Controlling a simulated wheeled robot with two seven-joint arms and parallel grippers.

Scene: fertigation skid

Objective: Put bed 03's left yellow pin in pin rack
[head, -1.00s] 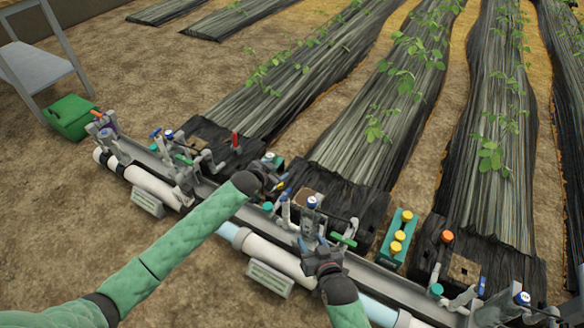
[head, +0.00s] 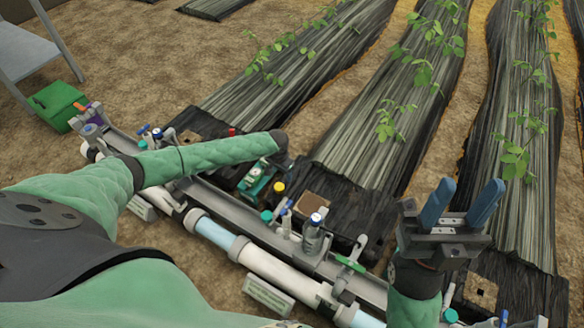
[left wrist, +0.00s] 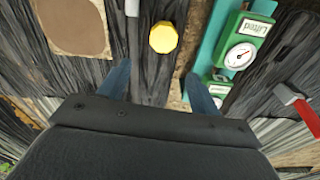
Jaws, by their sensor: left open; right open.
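A yellow pin (head: 279,187) with a round head stands beside a teal block with green gauges (head: 258,178). In the left wrist view the yellow pin (left wrist: 163,37) is ahead of and between my left fingertips, apart from them. My left gripper (left wrist: 157,76) is open and empty; the head view hides its fingers behind my forearm. My right gripper (head: 461,203) is open and empty, raised at the right. No pin rack can be made out now; my right gripper covers the area where a teal holder with several yellow pins showed earlier. Bed numbers are not readable.
A pipe rail (head: 265,265) runs along the front, crowded with valves and fittings. One gauge block (left wrist: 242,45) reads "Lifted", with a red handle (left wrist: 297,108) near it. A green bin (head: 60,105) stands at the far left. Plant beds lie behind.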

